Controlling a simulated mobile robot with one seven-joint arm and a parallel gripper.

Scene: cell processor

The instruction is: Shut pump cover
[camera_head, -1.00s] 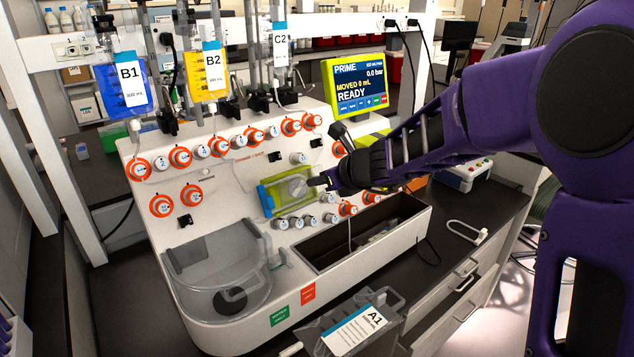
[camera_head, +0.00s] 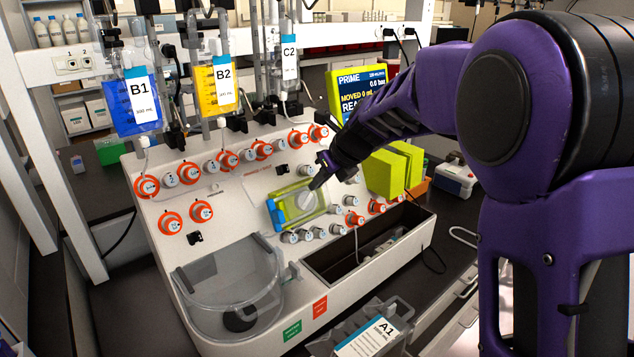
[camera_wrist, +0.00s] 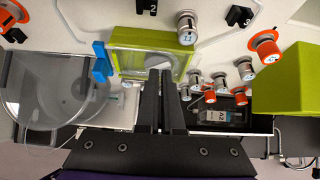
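The pump cover (camera_head: 318,211) is a lime-green frame with a clear window on the sloped white panel; a grey round part shows through it. A blue tab (camera_head: 277,216) is at its left edge. In the wrist view the cover (camera_wrist: 118,36) looks close to flat on the panel; I cannot tell whether it is fully closed. The blue tab (camera_wrist: 102,62) stands out at its lower left. My gripper (camera_head: 314,184) is at the cover's upper right. In the wrist view its fingers (camera_wrist: 160,76) are together with nothing seen between them, over the window's lower edge; contact is unclear.
Orange and grey knobs (camera_head: 228,160) surround the cover. A lime-green block (camera_head: 385,174) stands right of it. Below are a clear round bowl (camera_head: 205,270) and a dark open trough (camera_head: 325,262). Hanging bags B1 (camera_head: 130,118) and B2 (camera_head: 208,100) are at upper left.

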